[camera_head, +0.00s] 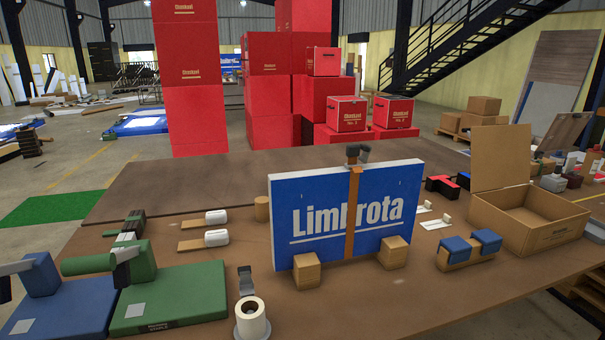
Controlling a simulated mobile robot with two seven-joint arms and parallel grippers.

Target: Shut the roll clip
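No part is labelled as the roll clip, and I cannot tell for certain which one it is. A white roll (252,318) stands upright at the table's front, with a grey upright lever (246,281) just behind it. A green device (175,290) at the left has a flat base, an upright block and a green roll-like cylinder (88,264). A dark grey bracket-like part (124,265) sits across the front of that block; I cannot tell whether it is open or shut. Neither of my grippers is in view.
A blue "Limbrota" panel (312,217) with an orange strap stands upright mid-table, small dark parts at its top. A similar blue device (68,308) is at the far left. An open cardboard box (535,238) stands at the right. Bare brown tabletop (370,305) lies in front.

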